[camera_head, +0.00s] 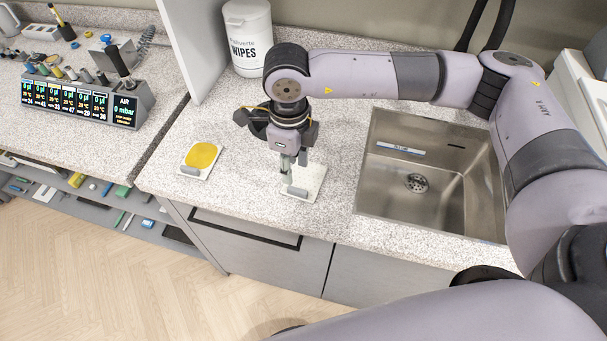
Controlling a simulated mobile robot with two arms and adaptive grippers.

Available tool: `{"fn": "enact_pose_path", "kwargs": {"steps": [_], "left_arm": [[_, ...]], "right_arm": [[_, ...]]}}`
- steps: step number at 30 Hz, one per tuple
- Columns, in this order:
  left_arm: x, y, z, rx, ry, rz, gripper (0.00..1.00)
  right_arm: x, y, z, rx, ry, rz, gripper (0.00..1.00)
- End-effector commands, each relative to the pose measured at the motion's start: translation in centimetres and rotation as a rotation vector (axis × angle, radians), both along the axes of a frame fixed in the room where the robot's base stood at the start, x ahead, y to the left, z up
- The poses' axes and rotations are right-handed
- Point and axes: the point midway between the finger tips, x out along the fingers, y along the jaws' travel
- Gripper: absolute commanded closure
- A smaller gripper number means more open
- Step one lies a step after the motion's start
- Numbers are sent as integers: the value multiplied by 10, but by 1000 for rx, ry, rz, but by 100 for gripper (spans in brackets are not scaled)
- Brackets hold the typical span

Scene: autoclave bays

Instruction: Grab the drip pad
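A white square pad (314,181) with a grey block-like grip (297,191) at its front lies flat on the speckled counter, left of the sink. A second, similar white plate (206,171) carries a yellow round patch (201,155) and has its own grey block; it lies further left. I cannot tell for sure which one is the drip pad. My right gripper (291,172) points down right over the grey grip of the white pad. Its fingers hide part of the pad, and whether they touch or hold the grip is unclear. My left gripper is out of view.
A steel sink (376,188) is set into the counter on the right. A white wipes tub (247,40) stands behind. A pale partition (195,45) separates the left bench with its display unit (80,98). Counter around both pads is clear.

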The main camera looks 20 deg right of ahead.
Motion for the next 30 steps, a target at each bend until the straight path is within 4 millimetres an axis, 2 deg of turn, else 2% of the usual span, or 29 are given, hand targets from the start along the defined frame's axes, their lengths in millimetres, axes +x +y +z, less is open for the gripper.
{"fn": "enact_pose_path", "kwargs": {"steps": [1,4,10,16,21,29,30], "left_arm": [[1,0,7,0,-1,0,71],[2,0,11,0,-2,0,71],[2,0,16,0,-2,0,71],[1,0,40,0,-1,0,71],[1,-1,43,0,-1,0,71],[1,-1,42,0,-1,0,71],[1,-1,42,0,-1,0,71]], "right_arm": [[-1,0,-7,-2,4,1,67],[-1,0,-21,0,3,1,67],[0,1,-34,0,2,1,67],[2,3,-59,-2,4,2,67],[2,2,-81,0,1,0,67],[3,2,-85,1,-1,0,67],[3,2,-85,1,-1,0,69]]}}
